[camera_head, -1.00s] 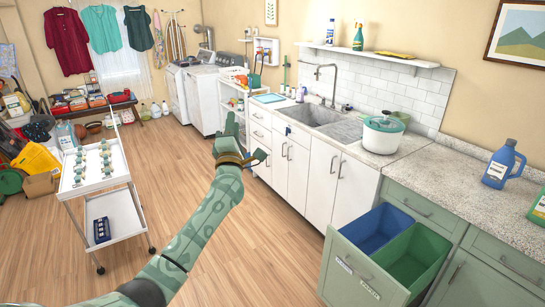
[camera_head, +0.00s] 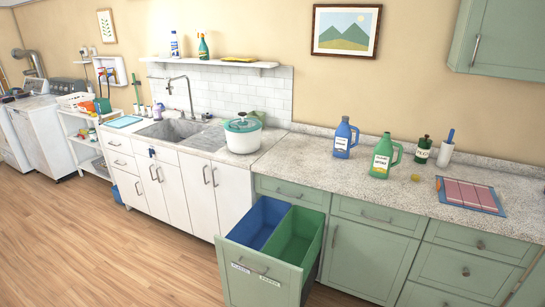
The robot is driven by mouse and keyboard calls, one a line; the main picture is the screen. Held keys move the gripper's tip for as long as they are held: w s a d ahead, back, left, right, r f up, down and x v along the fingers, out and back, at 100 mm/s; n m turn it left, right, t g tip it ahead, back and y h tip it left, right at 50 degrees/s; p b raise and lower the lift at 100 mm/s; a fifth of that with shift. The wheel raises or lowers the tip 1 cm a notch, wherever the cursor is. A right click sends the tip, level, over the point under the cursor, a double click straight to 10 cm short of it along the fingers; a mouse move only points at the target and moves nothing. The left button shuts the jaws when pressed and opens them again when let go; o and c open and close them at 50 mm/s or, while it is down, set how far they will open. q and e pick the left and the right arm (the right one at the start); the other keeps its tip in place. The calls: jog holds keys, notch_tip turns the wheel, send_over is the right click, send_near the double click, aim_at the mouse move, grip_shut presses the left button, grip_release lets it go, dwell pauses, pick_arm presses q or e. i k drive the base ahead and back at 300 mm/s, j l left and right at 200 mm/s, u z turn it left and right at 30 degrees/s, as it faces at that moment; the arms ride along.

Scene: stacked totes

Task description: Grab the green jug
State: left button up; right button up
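The green jug (camera_head: 382,160) stands upright on the speckled countertop (camera_head: 330,148), right of centre. It has a handle on its right side and a pale label. A blue jug (camera_head: 343,140) stands just to its left and slightly behind. Neither of my grippers is in view now.
A pull-out drawer (camera_head: 268,272) with a blue bin (camera_head: 262,222) and a green bin (camera_head: 294,238) stands open below the counter. A white pot (camera_head: 243,138) sits left of the jugs.

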aim_at(383, 152)
jog(key=i+l+z, duration=0.25)
jog(key=z, duration=0.2)
jog(key=i+z, duration=0.6)
jog(key=i, duration=0.9)
jog(key=i+j+z, duration=0.15)
jog(key=i, duration=0.9)
